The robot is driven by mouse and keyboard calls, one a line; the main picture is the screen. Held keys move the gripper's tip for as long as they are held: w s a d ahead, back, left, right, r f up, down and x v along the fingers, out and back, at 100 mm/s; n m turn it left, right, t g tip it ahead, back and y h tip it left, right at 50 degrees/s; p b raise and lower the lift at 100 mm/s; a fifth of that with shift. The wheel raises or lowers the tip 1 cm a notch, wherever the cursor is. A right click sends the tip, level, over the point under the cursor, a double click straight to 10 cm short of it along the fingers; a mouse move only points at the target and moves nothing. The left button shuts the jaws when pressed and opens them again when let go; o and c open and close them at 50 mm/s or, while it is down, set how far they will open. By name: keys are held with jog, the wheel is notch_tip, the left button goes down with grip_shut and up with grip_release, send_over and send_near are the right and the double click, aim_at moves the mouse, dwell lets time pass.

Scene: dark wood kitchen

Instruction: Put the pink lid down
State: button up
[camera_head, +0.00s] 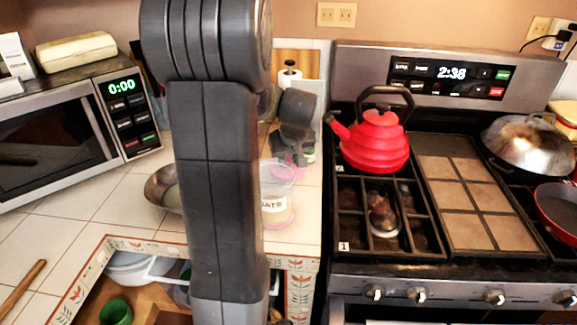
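My gripper (297,152) is small in the view, behind and to the right of my large dark arm, over the counter at the back. A pink patch, likely the pink lid (291,158), shows right at its fingertips. The fingers are too small and dark to tell whether they are closed on it. A clear jar labelled OATS (279,208) stands upright on the counter in front of the gripper, its left part hidden by my arm. Its top looks pinkish, and I cannot tell whether the lid touches the jar.
A metal bowl (163,188) sits left of my arm, partly hidden. The stove (466,232) with a red kettle (376,140) is at the right. A microwave (60,137) stands at the left. White tiled counter (105,205) is clear in front of it. An open compartment lies below.

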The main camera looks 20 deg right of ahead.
jog(key=shift+f, duration=1.35)
jog(key=shift+f, duration=0.15)
jog(key=o, duration=0.9)
jog(key=shift+o, duration=0.2)
jog(key=shift+r, duration=0.45)
jog(key=v, duration=1.1)
jog(key=shift+s+r, duration=0.15)
jog(key=shift+r, duration=0.1)
